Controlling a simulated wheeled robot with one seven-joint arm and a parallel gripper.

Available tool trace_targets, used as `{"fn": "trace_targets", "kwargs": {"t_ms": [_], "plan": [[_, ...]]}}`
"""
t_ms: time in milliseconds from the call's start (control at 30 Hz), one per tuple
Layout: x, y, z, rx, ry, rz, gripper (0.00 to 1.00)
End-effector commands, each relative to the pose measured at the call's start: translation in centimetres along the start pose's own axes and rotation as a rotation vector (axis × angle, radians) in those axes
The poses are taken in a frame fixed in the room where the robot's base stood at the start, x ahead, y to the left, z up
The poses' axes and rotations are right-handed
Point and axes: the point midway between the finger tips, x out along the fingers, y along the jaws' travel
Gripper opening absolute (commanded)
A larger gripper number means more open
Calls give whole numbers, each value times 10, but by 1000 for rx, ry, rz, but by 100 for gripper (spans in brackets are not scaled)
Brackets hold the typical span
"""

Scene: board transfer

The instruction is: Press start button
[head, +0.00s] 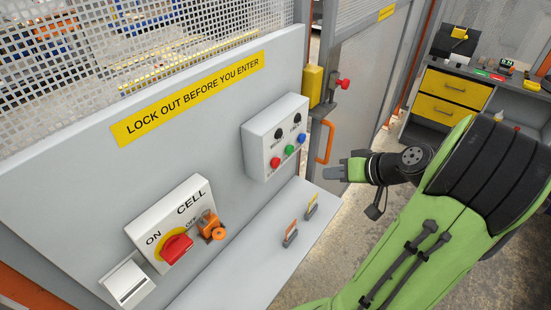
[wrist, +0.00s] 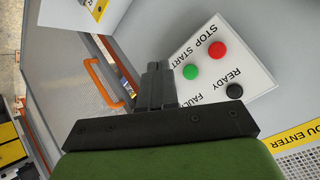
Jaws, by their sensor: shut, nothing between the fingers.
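The control box (head: 276,137) is a light grey panel on the wall, with red, green and blue buttons in a row and two black lights above. The green button (head: 289,149) is the middle one; in the wrist view the green button (wrist: 190,72) sits by the word START, just right of my fingertips. The red button (wrist: 216,50) is by STOP. My gripper (head: 328,173) is shut and empty, right of the box and apart from it in the head view. In the wrist view my gripper (wrist: 154,68) hides part of the box; the blue button is not visible there.
A red CELL switch (head: 176,247) with an orange padlock (head: 211,227) is lower left. Two small tags (head: 291,235) stand on the ledge below the box. A gate with an orange handle (head: 325,142) is close behind my gripper.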

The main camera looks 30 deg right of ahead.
Motion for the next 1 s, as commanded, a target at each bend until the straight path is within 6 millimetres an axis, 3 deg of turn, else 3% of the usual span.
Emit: {"fn": "trace_targets", "kwargs": {"t_ms": [100, 467, 1000], "plan": [[-6, 10, -2, 15, 40, -8, 0], [-3, 8, -3, 14, 39, -8, 0], [54, -23, -36, 12, 36, -8, 0]]}}
